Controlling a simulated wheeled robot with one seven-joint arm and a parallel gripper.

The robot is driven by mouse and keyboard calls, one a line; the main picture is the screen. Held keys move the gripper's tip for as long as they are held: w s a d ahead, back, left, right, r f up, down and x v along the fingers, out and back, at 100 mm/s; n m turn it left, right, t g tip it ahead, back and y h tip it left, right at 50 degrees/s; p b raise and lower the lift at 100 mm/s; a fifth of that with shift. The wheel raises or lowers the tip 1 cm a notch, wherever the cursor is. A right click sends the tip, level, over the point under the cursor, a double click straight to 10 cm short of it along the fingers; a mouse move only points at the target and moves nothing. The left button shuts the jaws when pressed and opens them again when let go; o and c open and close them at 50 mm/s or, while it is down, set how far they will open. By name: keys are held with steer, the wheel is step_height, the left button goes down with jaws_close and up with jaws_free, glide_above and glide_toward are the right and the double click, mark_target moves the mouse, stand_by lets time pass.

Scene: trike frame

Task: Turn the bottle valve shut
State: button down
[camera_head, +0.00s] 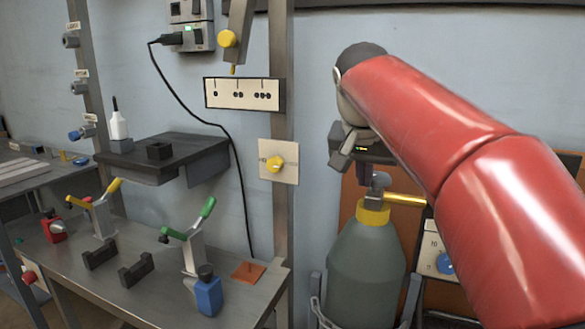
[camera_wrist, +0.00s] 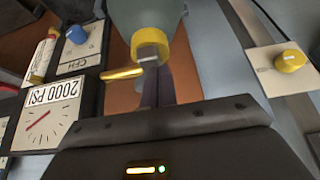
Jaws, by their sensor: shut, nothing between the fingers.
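The gas bottle (camera_head: 365,270) is grey-green and upright, with a yellow collar (camera_head: 372,212). A grey valve body (camera_head: 375,194) sits on top, and its yellow bar handle (camera_head: 405,200) sticks out to the right, about level. In the wrist view the bottle (camera_wrist: 142,12) appears upside down at the top, with the valve (camera_wrist: 148,52) below it and the yellow handle (camera_wrist: 122,73) pointing left. My gripper (camera_wrist: 158,85) is shut and empty, its fingers close to the valve and beside the handle. In the head view my gripper (camera_head: 370,165) is just above the valve; contact cannot be told.
A gauge marked 2000 PSI (camera_wrist: 48,120) and a panel with a blue knob (camera_wrist: 76,35) stand near the handle. A plate with a yellow knob (camera_head: 276,164) is on the post left of the bottle. A workbench (camera_head: 160,295) with clamps fills the left.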

stand_by(0.4)
step_height(320, 180, up, 6)
steer(key=p, duration=0.1)
steer(key=shift+s+a, duration=0.2)
steer(key=shift+s, duration=0.05)
stand_by(0.4)
